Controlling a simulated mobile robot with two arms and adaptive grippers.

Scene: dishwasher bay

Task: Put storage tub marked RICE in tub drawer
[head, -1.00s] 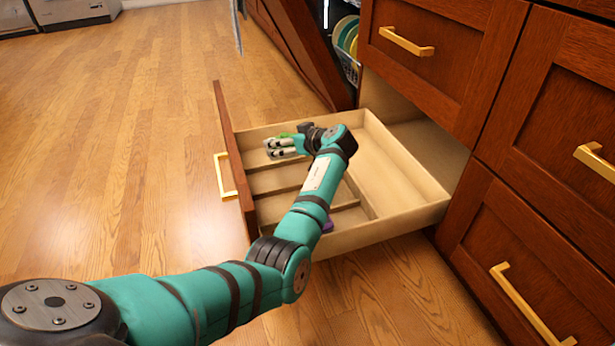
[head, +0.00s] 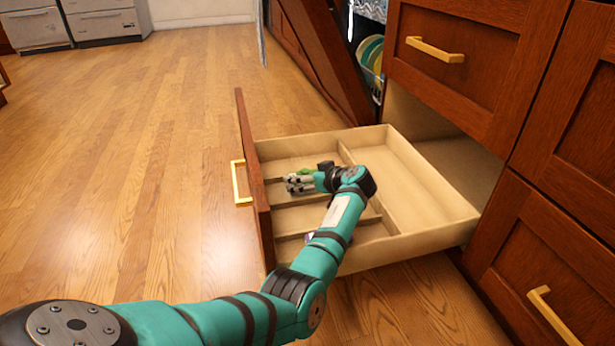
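A wooden drawer (head: 420,240) stands pulled out, with dividers making several compartments on its front side and a larger clear compartment on its cabinet side. My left arm reaches over it. My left gripper (head: 291,184) is low over or inside the front compartments. A small green thing (head: 304,172) shows beside its fingers; I cannot tell whether it is gripped. A bit of something purple (head: 308,238) shows at the arm's edge, mostly hidden. No RICE marking is readable, and I cannot identify the tub. My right gripper is not in view.
The drawer front (head: 253,180) has a gold handle (head: 240,183). Closed drawers (head: 468,58) stand at the right. An open dishwasher door (head: 318,50) slopes behind, with plates (head: 371,55) in a rack. The wooden floor (head: 130,170) at the left is clear.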

